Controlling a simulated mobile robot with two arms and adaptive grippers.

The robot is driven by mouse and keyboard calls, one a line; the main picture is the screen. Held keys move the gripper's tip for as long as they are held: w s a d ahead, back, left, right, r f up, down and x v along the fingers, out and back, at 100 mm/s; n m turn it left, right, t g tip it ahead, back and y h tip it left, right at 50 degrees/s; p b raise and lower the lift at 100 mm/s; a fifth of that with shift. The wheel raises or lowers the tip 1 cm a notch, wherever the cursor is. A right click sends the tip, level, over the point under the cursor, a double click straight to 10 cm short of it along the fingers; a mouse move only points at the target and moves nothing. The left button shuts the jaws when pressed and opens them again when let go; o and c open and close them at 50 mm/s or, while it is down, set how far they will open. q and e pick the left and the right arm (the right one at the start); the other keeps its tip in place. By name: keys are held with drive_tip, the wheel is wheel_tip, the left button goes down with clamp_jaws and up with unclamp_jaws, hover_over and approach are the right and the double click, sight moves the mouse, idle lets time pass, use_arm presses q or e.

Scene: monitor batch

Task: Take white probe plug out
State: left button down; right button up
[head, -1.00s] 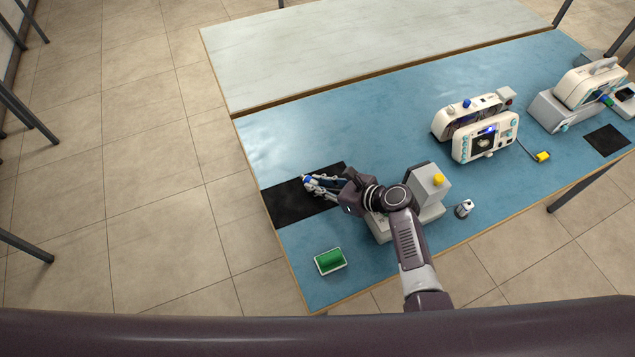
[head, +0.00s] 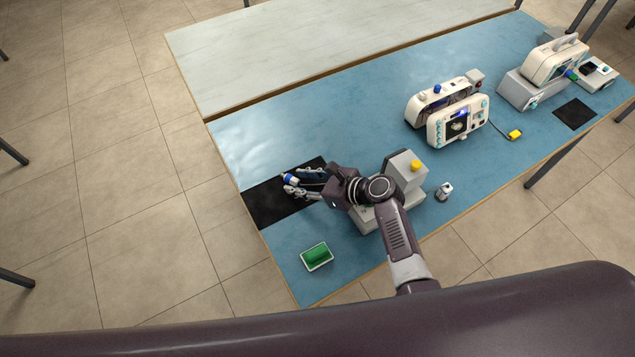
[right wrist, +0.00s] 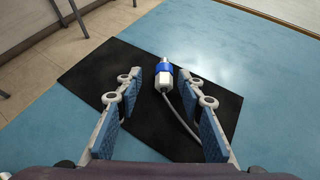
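The white probe plug (head: 291,180), with a blue band, lies on the black mat (head: 262,209) at the left end of the blue table. In the right wrist view the plug (right wrist: 163,83) lies between and slightly beyond the fingertips, with its grey cable running back between the fingers. My right gripper (head: 297,180) is open, with a finger on either side of the plug and gaps showing in the wrist view (right wrist: 162,79). Whether it touches the mat I cannot tell. My left gripper is not in view.
A grey device with a yellow knob (head: 415,165) stands partly behind my right arm. A green block in a white tray (head: 317,256) lies near the front edge. White monitors (head: 457,121) stand further right, with a yellow plug (head: 515,134). The blue table's back left is clear.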

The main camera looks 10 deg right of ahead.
drive_tip(key=v, duration=1.1)
